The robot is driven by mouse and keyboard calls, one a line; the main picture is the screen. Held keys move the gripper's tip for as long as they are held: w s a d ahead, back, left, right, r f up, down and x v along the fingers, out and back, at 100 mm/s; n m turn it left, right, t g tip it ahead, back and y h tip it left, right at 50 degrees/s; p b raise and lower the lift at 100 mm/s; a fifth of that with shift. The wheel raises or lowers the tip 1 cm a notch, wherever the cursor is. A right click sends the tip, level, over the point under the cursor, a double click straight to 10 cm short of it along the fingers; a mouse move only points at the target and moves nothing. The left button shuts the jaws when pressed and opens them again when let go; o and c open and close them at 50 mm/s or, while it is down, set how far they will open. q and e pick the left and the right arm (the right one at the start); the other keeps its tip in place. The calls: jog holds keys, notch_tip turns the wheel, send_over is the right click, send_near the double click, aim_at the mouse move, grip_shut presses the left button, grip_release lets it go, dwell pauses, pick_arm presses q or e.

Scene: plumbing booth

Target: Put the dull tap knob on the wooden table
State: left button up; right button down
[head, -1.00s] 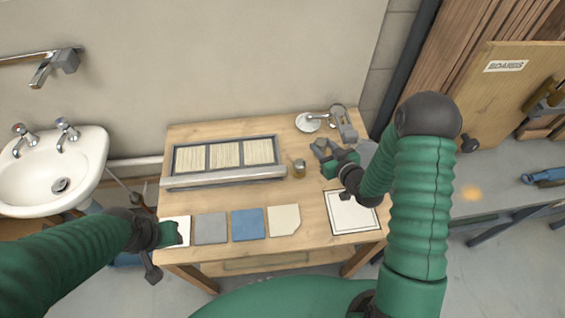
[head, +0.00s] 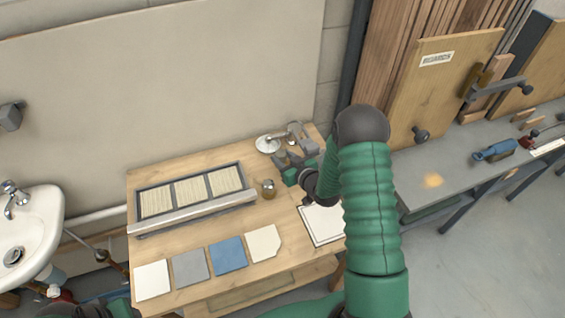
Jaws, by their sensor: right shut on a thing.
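The wooden table (head: 206,258) stands in the middle of the head view. My right gripper (head: 284,161) is over its back right part, close to a white disc (head: 268,144) and a grey metal piece (head: 301,138). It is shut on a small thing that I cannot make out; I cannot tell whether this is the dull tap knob. A small brass-coloured piece (head: 267,188) stands on the table just left of the gripper. My left gripper is out of view; only a dark bit of that arm shows at the bottom edge.
A framed tray with three panels (head: 190,195) fills the table's back left. Several square tiles (head: 191,267) line the front, and a white bordered sheet (head: 320,225) lies at right. A sink (head: 35,235) is at far left, a grey bench (head: 450,180) at right.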

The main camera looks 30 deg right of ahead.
aim_at(284, 162)
jog(key=f, duration=0.2)
jog(key=d+f, duration=0.1)
jog(key=shift+w+f, duration=0.35)
jog(key=shift+w, duration=0.05)
jog(key=shift+d+f, duration=0.15)
jog(key=shift+d, duration=0.15)
jog(key=c, duration=1.3)
grip_release()
jog(key=o, duration=0.4)
jog(key=shift+a, duration=0.35)
